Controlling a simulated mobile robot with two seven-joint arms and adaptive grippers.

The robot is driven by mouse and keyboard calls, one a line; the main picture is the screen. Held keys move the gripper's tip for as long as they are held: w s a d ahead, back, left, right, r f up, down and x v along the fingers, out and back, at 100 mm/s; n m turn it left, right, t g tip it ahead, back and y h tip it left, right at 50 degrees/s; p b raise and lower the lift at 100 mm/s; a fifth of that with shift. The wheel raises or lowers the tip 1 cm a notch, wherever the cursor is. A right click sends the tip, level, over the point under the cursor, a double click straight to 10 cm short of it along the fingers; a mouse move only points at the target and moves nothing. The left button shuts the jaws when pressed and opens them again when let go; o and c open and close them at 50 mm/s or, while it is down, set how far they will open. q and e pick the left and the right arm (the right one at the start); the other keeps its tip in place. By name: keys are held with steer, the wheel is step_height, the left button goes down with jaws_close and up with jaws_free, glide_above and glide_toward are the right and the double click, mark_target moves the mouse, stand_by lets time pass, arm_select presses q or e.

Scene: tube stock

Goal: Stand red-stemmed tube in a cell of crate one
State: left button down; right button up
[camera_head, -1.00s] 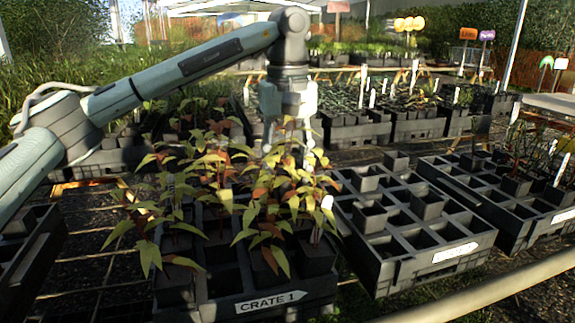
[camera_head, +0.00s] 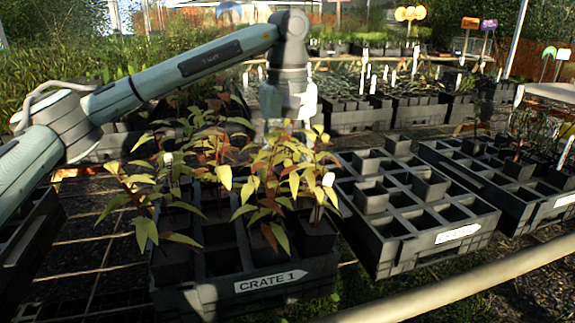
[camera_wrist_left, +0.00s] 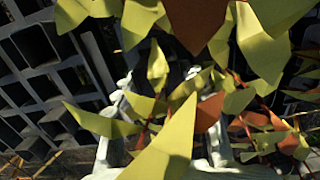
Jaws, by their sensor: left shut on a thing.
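Crate one (camera_head: 225,294) is a black crate of square cells with a white CRATE 1 label, at the front centre in the head view. Several leafy plants in black tubes stand in it, and some cells are empty. My left gripper (camera_head: 282,128) points down over the crate's far right part, its fingertips hidden by leaves. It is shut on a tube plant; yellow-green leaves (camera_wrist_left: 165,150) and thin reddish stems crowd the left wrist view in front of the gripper. The held tube itself is hidden, so I cannot tell its height or tilt. My right gripper is out of view.
A second labelled crate (camera_head: 405,254) with several empty cells and a few empty tubes stands right of crate one. Another crate (camera_head: 540,222) is further right. More planted crates stand behind. A pale rail (camera_head: 440,293) crosses the lower right.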

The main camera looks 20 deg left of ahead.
arm_select(q)
steer(key=shift+f+b, duration=0.6)
steer(key=shift+f, duration=0.65)
steer(key=shift+f, duration=0.2)
steer(key=c, duration=0.8)
jaws_free()
step_height(320, 180, up, 12)
